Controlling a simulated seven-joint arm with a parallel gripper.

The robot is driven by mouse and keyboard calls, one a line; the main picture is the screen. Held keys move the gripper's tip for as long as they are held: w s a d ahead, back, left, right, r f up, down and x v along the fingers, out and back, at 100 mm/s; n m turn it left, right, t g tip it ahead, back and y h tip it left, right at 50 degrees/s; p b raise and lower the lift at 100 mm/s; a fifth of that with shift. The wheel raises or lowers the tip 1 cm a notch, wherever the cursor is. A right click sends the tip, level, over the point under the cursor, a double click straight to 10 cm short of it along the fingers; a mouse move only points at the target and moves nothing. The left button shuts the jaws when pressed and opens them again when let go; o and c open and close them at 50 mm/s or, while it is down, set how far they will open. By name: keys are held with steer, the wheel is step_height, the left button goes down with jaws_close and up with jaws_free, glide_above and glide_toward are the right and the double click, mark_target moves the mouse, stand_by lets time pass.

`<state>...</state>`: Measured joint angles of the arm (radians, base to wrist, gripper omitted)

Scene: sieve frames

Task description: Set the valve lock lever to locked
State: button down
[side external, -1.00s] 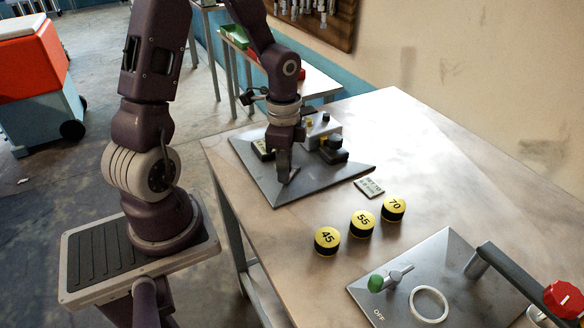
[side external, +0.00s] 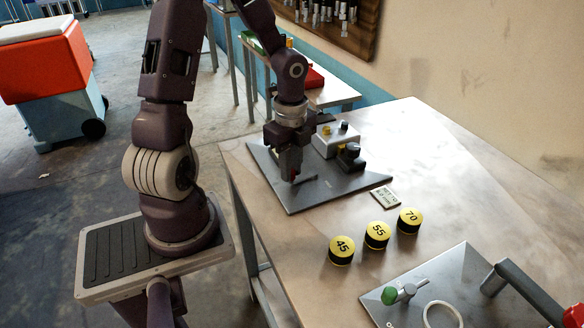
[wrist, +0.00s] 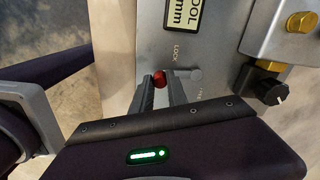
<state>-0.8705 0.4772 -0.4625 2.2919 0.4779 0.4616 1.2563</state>
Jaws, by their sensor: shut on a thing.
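The valve lock lever is a short grey arm (wrist: 182,75) with a red knob (wrist: 159,78) on a metal plate (wrist: 148,47). In the wrist view the arm runs left from its round pivot, with the knob at its left end. The LOCK marking (wrist: 178,53) is above the arm; a second, partly readable marking is below it. My gripper (wrist: 160,82) is shut on the red knob, one finger on each side. In the side view my gripper (side external: 291,179) is low over the plate (side external: 330,190), with the lever arm (side external: 305,182) showing beside its fingertips.
A black knob (wrist: 266,84) and a raised block with brass fittings (wrist: 292,36) stand right of the lever. Yellow-topped pucks (side external: 377,232) marked 45, 55 and 70 and a small sign (side external: 385,197) sit on the table. A second plate (side external: 440,277) with a green-ended handle is in front.

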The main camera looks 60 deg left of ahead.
stand_by(0.3)
steer(key=c, duration=1.3)
jaws_free()
step_height(320, 180, up, 6)
steer(key=shift+a+r, duration=0.1)
steer(key=shift+r, duration=0.5)
